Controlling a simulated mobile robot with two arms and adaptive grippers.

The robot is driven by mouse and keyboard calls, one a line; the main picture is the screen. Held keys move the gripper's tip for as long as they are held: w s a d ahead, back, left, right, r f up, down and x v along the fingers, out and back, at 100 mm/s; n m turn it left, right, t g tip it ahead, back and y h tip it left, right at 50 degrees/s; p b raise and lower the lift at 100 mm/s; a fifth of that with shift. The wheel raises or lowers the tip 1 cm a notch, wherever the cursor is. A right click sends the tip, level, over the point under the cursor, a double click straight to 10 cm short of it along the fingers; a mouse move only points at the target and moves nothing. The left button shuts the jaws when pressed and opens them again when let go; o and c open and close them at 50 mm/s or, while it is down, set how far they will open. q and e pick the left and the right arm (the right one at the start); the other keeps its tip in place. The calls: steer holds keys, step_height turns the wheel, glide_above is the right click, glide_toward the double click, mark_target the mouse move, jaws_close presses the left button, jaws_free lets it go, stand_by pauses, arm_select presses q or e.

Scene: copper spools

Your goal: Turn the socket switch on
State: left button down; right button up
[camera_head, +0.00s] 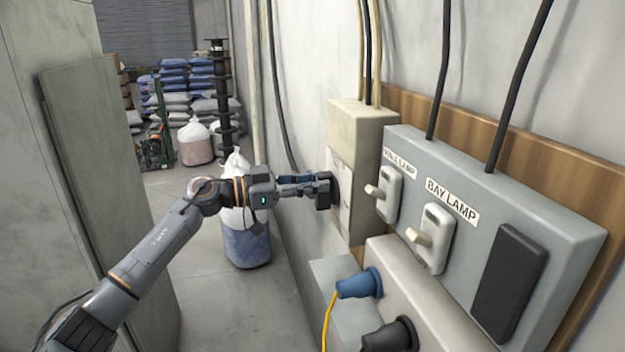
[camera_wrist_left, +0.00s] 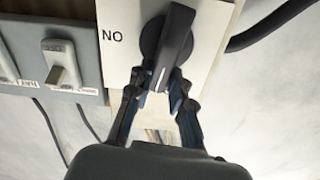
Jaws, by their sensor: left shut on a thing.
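The socket switch is a black rotary knob (camera_wrist_left: 170,42) on a pale plate (camera_wrist_left: 118,14) in the left wrist view. The letters "NO" stand to the left of it there, and this view looks upside down. The knob's handle slants slightly, with a white line at its lower end. My left gripper (camera_wrist_left: 160,82) is shut on that lower end, one finger on each side. In the head view the knob (camera_head: 325,194) shows as a dark block at the tips of my left gripper (camera_head: 312,184), against the cream box's plate. My right gripper is not in view.
A grey panel (camera_head: 440,165) with two lever switches, one labelled "BAY LAMP" (camera_head: 436,240), stands to the right. Below are a blue plug (camera_head: 358,284) with a yellow cable and a black plug (camera_head: 390,337). A sack (camera_head: 247,243) stands on the floor behind my arm.

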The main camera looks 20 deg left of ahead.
mark_target(336, 196)
arm_select(q)
steer(key=m, duration=0.4)
steer(key=s+f+m, duration=0.1)
steer(key=m, duration=0.2)
steer(key=shift+s+d, duration=0.1)
steer(key=shift+d, duration=0.3)
steer(key=m, duration=0.1)
steer(key=m+b, duration=0.1)
steer(key=m, duration=0.1)
steer(key=f+m, duration=0.1)
steer(key=shift+s+d+m+b, duration=0.15)
steer(key=shift+s+m+b, duration=0.1)
steer(key=shift+m+b, duration=0.15)
steer(key=shift+s+d+f+m+b, duration=0.1)
steer(key=shift+f+m+b, duration=0.1)
steer(key=shift+m+b, duration=0.7)
steer(key=shift+f+m+b, duration=0.2)
steer(key=shift+m+b, duration=0.15)
steer(key=shift+m, duration=0.95)
steer(key=c, duration=1.2)
jaws_free()
steer(key=v, duration=1.2)
